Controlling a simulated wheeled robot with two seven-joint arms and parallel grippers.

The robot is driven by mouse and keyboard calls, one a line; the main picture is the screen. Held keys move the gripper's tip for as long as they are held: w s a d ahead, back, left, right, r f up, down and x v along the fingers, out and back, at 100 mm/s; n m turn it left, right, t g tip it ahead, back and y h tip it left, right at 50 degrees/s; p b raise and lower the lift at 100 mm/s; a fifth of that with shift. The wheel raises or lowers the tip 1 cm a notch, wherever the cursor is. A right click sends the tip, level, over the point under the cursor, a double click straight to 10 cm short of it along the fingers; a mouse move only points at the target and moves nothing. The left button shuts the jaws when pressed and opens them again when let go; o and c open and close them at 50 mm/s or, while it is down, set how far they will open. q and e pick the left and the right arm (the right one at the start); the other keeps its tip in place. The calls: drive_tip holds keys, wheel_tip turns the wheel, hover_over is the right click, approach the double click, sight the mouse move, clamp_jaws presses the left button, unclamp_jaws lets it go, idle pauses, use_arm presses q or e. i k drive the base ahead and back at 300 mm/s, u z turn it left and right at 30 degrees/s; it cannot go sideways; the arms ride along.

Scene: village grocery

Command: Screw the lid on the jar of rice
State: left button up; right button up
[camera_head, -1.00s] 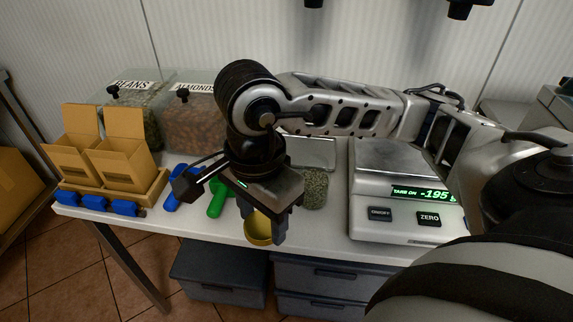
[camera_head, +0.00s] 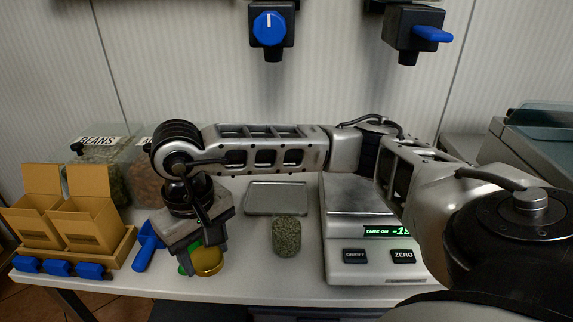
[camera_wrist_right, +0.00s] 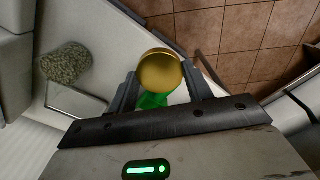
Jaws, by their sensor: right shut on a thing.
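The jar (camera_head: 286,237) is a small clear cylinder of speckled grey-green grains, upright and open on the white table. It also shows at the left in the right wrist view (camera_wrist_right: 66,64). The gold lid (camera_head: 207,262) is between the fingers of my right gripper (camera_head: 205,254), which is shut on it. The right wrist view shows the round lid (camera_wrist_right: 160,70) at the fingertips (camera_wrist_right: 160,84). In the head view the gripper is left of the jar, apart from it. My left gripper is in neither current view.
A scale (camera_head: 345,258) stands right of the jar and a metal tray (camera_head: 277,199) behind it. A blue scoop (camera_head: 147,246) lies left of my gripper; a green object (camera_wrist_right: 152,100) shows below the lid. Cardboard boxes (camera_head: 85,223) stand at left. Dispensers with blue knobs (camera_head: 269,29) hang above.

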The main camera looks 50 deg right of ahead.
sight(286, 224)
drive_tip(key=z, duration=2.05)
drive_tip(key=k, duration=0.75)
drive_tip(key=u, duration=0.4)
drive_tip(key=i, duration=0.5)
